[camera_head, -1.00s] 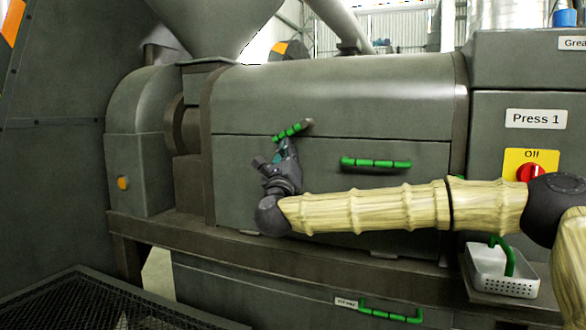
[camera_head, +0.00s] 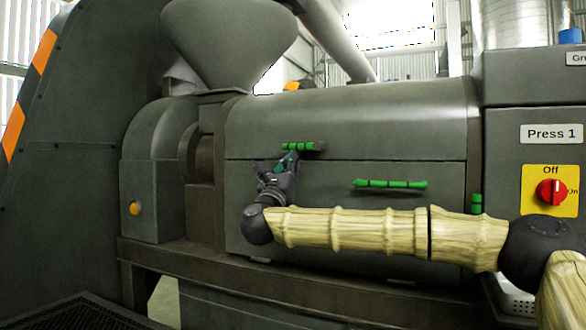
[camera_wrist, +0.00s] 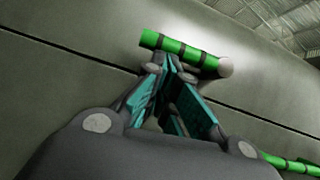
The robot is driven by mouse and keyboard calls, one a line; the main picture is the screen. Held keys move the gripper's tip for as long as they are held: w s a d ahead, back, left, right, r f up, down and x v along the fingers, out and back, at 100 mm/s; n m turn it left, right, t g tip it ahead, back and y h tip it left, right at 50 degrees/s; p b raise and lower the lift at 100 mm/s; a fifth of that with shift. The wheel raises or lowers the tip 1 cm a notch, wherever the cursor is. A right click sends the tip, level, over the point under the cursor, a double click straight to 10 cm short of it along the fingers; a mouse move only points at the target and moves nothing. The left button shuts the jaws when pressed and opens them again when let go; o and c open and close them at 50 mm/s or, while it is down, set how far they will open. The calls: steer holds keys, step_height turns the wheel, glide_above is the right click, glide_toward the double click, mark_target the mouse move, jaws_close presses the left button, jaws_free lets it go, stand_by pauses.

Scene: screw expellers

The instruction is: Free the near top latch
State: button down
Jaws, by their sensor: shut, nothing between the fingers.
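The near top latch (camera_head: 298,146) is a green segmented lever with a grey pivot at its right end. It lies almost level, just above the seam of the press housing. My gripper (camera_head: 292,156) points up from below, fingertips at or just under the lever. In the wrist view the lever (camera_wrist: 185,50) crosses just beyond the fingertips (camera_wrist: 168,62), its rounded pivot (camera_wrist: 226,67) to the right. The fingers look closed together at the tips with nothing between them. I cannot tell whether they touch the lever.
A green bar handle (camera_head: 390,184) sits on the front panel (camera_head: 340,176) to the right. A green piece (camera_head: 476,202) at the panel's right edge is partly behind my arm. The control cabinet has a red switch (camera_head: 551,192). A hopper (camera_head: 228,45) stands above left.

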stand_by(0.4)
steer(key=v, duration=1.2)
steer(key=shift+r, duration=0.1)
